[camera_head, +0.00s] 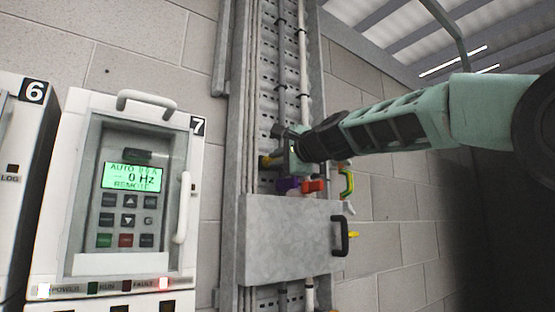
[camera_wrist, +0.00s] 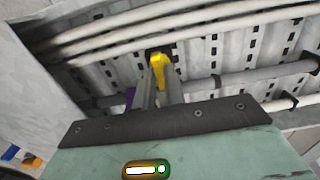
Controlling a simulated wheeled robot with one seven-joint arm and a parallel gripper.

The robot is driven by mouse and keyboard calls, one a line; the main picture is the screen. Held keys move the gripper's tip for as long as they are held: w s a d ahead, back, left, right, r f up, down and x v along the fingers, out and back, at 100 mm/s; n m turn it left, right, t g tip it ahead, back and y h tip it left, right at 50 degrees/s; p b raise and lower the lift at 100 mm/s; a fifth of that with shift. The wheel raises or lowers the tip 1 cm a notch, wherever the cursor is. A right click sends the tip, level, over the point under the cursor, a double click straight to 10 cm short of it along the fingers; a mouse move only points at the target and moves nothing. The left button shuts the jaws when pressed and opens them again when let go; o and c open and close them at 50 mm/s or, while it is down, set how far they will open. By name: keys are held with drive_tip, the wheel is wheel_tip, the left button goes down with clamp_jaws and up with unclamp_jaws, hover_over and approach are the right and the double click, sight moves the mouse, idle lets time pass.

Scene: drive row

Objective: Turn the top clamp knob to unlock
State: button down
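A small yellow clamp knob (camera_wrist: 158,66) sits in front of the perforated cable tray in the wrist view. It also shows at the tray in the head view (camera_head: 265,161), left of my gripper's end. My gripper (camera_wrist: 158,84) reaches the knob, with its two narrow grey fingers close together and the knob's yellow between their tips. The fingers look closed on it, though the contact faces are hidden. A purple part (camera_head: 288,185) and a red part (camera_head: 313,186) sit just below my gripper in the head view.
A grey metal box (camera_head: 285,240) with a black handle (camera_head: 341,236) is below. A yellow-green handle (camera_head: 347,183) is to its upper right. Drive cabinet 7 (camera_head: 185,240) stands left, its display lit. Pale cables (camera_wrist: 190,25) run along the tray.

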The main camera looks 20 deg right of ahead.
drive_tip(key=shift+f+n, duration=0.1)
drive_tip(key=shift+n, duration=0.2)
drive_tip(key=shift+n+b, duration=4.2)
drive_tip(key=shift+n, duration=4.4)
drive_tip(key=c, duration=1.5)
unclamp_jaws()
drive_tip(key=shift+o, duration=0.2)
